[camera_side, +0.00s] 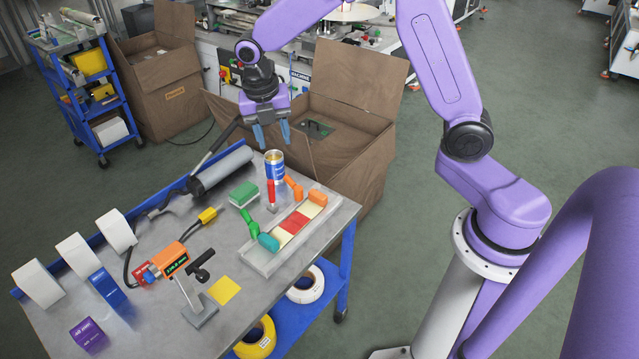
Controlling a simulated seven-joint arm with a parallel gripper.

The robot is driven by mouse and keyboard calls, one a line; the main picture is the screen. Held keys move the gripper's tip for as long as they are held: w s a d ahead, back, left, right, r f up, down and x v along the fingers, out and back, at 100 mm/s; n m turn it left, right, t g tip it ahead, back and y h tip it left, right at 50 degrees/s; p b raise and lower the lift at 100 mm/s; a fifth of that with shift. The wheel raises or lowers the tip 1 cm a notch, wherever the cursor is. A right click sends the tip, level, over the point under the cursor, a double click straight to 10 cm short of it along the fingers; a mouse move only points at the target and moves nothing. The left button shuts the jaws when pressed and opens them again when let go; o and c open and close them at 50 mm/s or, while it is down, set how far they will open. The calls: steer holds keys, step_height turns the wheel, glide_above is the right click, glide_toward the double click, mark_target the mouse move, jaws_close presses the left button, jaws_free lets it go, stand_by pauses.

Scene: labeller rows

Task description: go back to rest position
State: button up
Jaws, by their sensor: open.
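My gripper (272,135) hangs from the purple arm, pointing down, above the far right part of the work table (150,232). Its two blue fingers are apart and nothing shows between them. Below the fingers, apart from them, a blue and white can (274,166) stands upright near the table's back edge.
A tray with coloured pieces (262,262), a green block (243,193), a grey cylinder (222,170), a label device (172,262) and white rolls (38,284) crowd the table. An open cardboard box (362,152) stands behind it. Free floor lies right of the box.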

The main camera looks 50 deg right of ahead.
steer(key=s+a+r+m, duration=0.2)
steer(key=s+m, duration=0.1)
steer(key=s, duration=0.5)
steer(key=s+a+r+m, duration=0.2)
steer(key=s+m, duration=0.2)
steer(key=s, duration=0.3)
steer(key=s+d+m+y, duration=0.1)
steer(key=s+m, duration=0.3)
steer(key=s, duration=0.4)
steer(key=s+d+m+y, duration=0.1)
steer(key=s+d+m, duration=0.2)
steer(key=s, duration=0.5)
steer(key=shift+d+m, duration=0.25)
steer(key=shift+m, duration=0.15)
steer(key=shift+r, duration=0.15)
